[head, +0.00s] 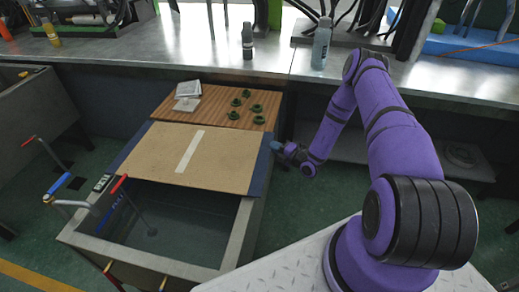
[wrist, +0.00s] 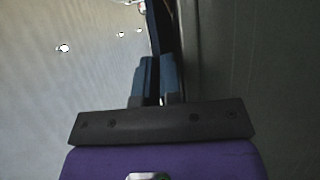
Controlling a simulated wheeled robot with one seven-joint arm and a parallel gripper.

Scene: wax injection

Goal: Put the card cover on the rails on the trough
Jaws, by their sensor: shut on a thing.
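The card cover (head: 217,160), a flat tan sheet with a pale strip down its middle, lies across the trough (head: 246,228), over its middle part. Dark blue strips run along its left side (head: 131,148) and right side (head: 262,168); I cannot tell whether they are rails or part of the cover. The front of the trough is open. My gripper (head: 278,146) is at the right edge, by the far end of the right blue strip. In the wrist view its fingers (wrist: 157,82) are close together along a thin edge; the contact itself is hidden.
A striped wooden board (head: 215,103) with several green pieces and a pale stack (head: 187,90) lies behind the cover. A bench (head: 270,60) with bottles stands at the back. Red and blue handles (head: 120,184) rise at the trough's left side.

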